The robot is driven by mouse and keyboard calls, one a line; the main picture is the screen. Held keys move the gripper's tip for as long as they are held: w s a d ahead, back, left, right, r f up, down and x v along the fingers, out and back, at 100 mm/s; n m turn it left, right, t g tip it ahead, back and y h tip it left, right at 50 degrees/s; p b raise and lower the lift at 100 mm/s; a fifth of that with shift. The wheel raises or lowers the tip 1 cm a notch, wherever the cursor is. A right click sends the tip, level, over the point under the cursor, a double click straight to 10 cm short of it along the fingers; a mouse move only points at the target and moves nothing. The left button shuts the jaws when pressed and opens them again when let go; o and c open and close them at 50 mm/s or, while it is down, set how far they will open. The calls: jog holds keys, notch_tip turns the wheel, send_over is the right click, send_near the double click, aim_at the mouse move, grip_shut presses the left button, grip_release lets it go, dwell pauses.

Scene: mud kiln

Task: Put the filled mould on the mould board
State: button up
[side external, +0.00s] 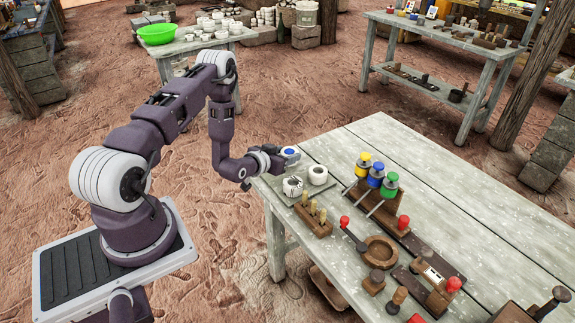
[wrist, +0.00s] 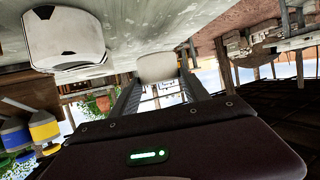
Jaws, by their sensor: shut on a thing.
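A pale mould (wrist: 155,67) sits between the fingertips of my gripper (wrist: 157,78) in the wrist view. My gripper is shut on it. In the side view it seems to be the right-hand pale mould (side external: 318,175), though the fingers of my gripper (side external: 301,162) are hard to make out there. A second white mould with dark marks (side external: 292,186) stands beside it, apart, and shows large in the wrist view (wrist: 62,40). A thin grey board (side external: 308,188) shows around the two moulds. The contents of the held mould are not clear.
A wooden block with several pegs (side external: 313,220) lies close in front.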

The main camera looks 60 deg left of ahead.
jog(key=shift+f, duration=1.55)
jog(key=shift+f, duration=0.1)
jog(key=o, duration=1.5)
